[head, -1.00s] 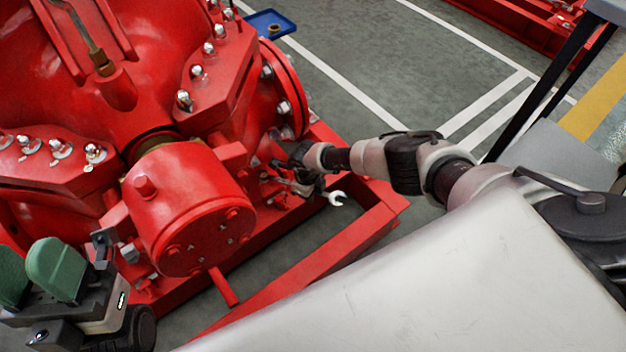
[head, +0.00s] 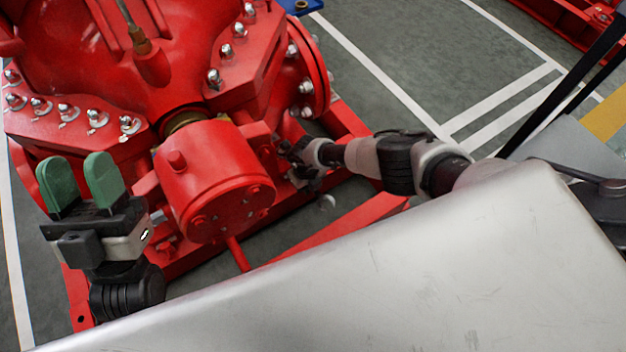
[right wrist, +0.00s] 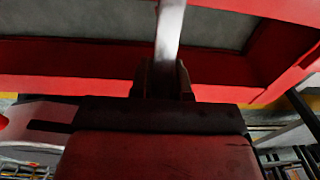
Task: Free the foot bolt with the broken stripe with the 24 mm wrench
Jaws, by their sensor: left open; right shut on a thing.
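My right gripper (head: 298,165) is low beside the red pump's bearing housing. It is shut on a grey metal wrench, whose shank (right wrist: 170,38) rises from between the dark jaws in the right wrist view. In the head view the wrench's pale open end (head: 327,202) shows dimly just below the gripper, over the red base frame (head: 343,232). My left gripper (head: 82,185) is open and empty at the left, its two green fingertips apart. I cannot make out the foot bolts or a broken stripe; the pump and my right gripper hide that area.
The red pump casing (head: 75,70) with several capped studs fills the upper left. The round bearing housing (head: 212,185) stands between my grippers. A blue tray (head: 300,5) lies on the floor behind.

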